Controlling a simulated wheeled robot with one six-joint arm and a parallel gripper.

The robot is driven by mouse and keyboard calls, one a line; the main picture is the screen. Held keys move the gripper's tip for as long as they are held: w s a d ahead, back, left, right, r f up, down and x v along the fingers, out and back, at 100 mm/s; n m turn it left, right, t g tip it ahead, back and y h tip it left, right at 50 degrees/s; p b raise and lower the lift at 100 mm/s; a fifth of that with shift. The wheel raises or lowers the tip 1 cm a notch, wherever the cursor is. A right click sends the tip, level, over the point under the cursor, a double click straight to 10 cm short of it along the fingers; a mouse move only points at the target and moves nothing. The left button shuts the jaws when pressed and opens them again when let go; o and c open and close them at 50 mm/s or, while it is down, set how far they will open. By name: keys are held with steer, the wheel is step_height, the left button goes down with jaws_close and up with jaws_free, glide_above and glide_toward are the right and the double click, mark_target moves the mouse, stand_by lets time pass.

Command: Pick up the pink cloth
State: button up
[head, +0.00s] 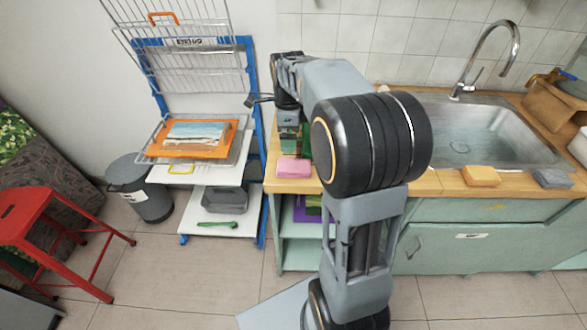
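The pink cloth (294,169) looks like a small folded block. It lies at the left end of the wooden counter (440,184), near the front edge. My gripper (294,152) hangs over the counter's left end, just above or behind the cloth in the picture. My arm's links hide part of that area. The fingertips are small and dark here, so I cannot tell whether they are open or touch the cloth.
A yellow-orange block (481,176) and a grey folded cloth (553,178) lie in front of the sink (460,135). A blue drying rack (256,150) with a painting (195,135) stands left of the counter. A red stool (35,205) and grey bin (140,190) stand farther left.

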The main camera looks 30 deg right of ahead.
mark_target(289, 165)
step_height(289, 165, down, 12)
steer(key=shift+w+f, duration=0.1)
stand_by(0.6)
steer(key=shift+c, duration=0.3)
steer(key=c, duration=1)
steer(key=shift+r, duration=0.8)
steer(key=s+d+r, duration=0.3)
steer(key=s+r, duration=0.8)
steer(key=s, duration=0.2)
steer(key=shift+s+r+b, duration=0.2)
steer(key=shift+s+b, duration=0.15)
steer(key=shift+b, duration=0.1)
